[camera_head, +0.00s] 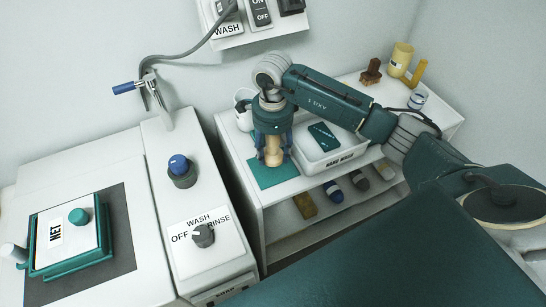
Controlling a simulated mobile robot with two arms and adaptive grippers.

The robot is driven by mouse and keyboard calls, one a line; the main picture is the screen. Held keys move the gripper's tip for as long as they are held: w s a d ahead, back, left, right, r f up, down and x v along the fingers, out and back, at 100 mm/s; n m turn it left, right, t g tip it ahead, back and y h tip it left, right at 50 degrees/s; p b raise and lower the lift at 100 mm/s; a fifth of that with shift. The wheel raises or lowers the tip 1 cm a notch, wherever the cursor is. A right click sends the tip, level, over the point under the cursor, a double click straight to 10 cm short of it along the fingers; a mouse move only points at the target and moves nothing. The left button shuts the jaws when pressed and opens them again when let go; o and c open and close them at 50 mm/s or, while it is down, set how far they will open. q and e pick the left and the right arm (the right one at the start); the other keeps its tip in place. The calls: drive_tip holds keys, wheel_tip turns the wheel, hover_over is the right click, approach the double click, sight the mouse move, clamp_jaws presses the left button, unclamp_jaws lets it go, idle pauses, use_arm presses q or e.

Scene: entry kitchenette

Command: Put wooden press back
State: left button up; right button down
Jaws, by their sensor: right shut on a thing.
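The wooden press (273,155) is a pale wooden piece, upright, at the left end of the white shelf unit's top. My right gripper (273,133) points down from above and is shut on its upper part, hiding that part. The lower end of the press is over the teal mat (265,180); I cannot tell whether it touches the mat. My left gripper is out of view.
A white bin (335,157) with a teal item stands right of the press, close to my arm. A white jug (243,110) is behind left. Yellow containers (401,58) and a brown object (371,72) are at the far end. The wash machine (185,235) stands left.

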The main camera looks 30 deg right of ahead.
sight(273, 144)
wheel_tip(273, 144, down, 4)
drive_tip(key=shift+r+p, duration=0.25)
drive_tip(key=shift+p, duration=0.2)
drive_tip(key=shift+f, duration=0.3)
drive_tip(key=c, duration=0.8)
unclamp_jaws()
drive_tip(key=shift+r, duration=0.1)
drive_tip(key=shift+r, duration=0.2)
wheel_tip(273, 144, up, 11)
drive_tip(key=b, duration=0.3)
drive_tip(key=shift+f+b, duration=0.2)
drive_tip(key=shift+b, duration=0.1)
drive_tip(key=shift+r, duration=0.55)
